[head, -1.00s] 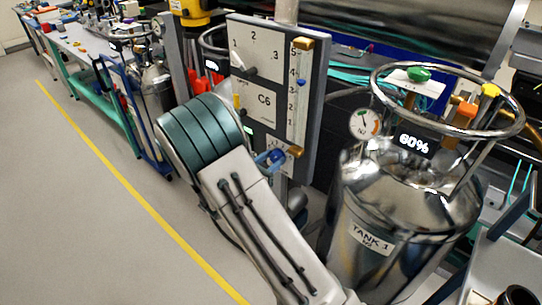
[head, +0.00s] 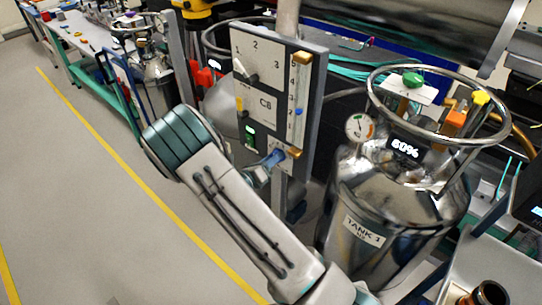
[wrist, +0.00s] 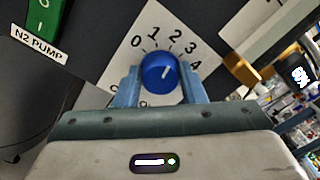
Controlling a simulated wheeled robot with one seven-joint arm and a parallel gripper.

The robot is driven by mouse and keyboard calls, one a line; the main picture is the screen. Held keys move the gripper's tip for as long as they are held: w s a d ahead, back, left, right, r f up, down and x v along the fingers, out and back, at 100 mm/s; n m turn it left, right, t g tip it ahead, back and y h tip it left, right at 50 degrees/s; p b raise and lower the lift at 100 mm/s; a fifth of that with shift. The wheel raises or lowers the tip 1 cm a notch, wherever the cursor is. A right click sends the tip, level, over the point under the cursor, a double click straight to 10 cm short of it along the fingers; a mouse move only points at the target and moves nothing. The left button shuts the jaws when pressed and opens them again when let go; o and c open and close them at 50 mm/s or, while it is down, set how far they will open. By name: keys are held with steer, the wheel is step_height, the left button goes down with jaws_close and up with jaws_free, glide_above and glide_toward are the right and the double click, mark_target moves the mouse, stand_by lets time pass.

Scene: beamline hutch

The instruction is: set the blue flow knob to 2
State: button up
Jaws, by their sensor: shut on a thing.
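The blue flow knob (wrist: 159,72) sits on a white dial plate (wrist: 125,75) numbered 0 to 4 in the wrist view. Its white pointer mark leans up and right, seemingly between 2 and 3 and closer to 2. My gripper (wrist: 162,85) is shut on the knob, with one blue finger on each side. In the head view my gripper (head: 268,168) is at the lower part of the grey panel (head: 270,50), where the knob is mostly hidden. The flow tube on the panel's right edge shows a small blue float (head: 298,111) in its lower half.
A steel tank (head: 385,215) labelled TANK 1, reading 60%, stands close to the right of the panel. A green N2 pump switch (wrist: 40,17) is left of the dial in the wrist view. A brass fitting (wrist: 238,68) is to its right. Open floor (head: 90,200) lies left.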

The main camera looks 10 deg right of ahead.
steer(key=shift+f+n, duration=0.1)
steer(key=shift+n, duration=0.2)
steer(key=o, duration=1)
steer(key=b+v, duration=0.2)
steer(key=v, duration=1.2)
steer(key=shift+b, duration=0.35)
